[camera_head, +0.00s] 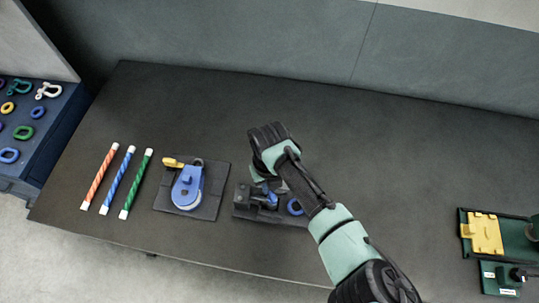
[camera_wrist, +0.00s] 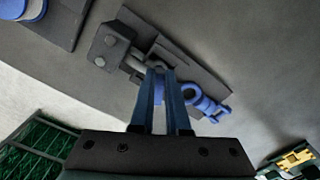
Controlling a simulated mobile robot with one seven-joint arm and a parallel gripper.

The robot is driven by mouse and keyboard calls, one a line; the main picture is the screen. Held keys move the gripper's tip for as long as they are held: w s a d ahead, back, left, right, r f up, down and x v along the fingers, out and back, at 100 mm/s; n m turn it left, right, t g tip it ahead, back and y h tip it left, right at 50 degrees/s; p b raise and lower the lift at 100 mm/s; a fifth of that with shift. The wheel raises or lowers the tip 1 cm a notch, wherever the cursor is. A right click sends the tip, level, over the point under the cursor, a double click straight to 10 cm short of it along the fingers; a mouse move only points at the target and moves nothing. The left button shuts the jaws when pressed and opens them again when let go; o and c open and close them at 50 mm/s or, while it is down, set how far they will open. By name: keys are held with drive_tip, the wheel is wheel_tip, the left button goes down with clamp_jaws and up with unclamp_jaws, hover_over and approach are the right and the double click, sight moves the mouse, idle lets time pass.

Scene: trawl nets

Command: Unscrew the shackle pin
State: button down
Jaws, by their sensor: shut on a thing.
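A blue shackle (camera_wrist: 204,102) lies at a dark plate with a clamp block (camera_wrist: 110,45); the clamp also shows in the head view (camera_head: 250,200). The pin's thread cannot be seen. My wrist covers part of the fixture in the head view.
A blue pulley block (camera_head: 187,187) with a yellow part sits on a plate to the left. Three striped rods (camera_head: 122,180) lie farther left, beside a blue rack (camera_head: 40,135) of shackles and rings. A yellow hinged part (camera_head: 486,233) is at right. The back table is clear.

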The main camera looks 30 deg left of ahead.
drive_tip(key=shift+s+f, duration=0.2)
drive_tip(key=c, duration=0.9)
unclamp_jaws()
drive_tip(key=shift+w, duration=0.15)
drive_tip(key=shift+r, duration=0.15)
wheel_tip(320, 180, up, 13)
drive_tip(key=b, duration=0.3)
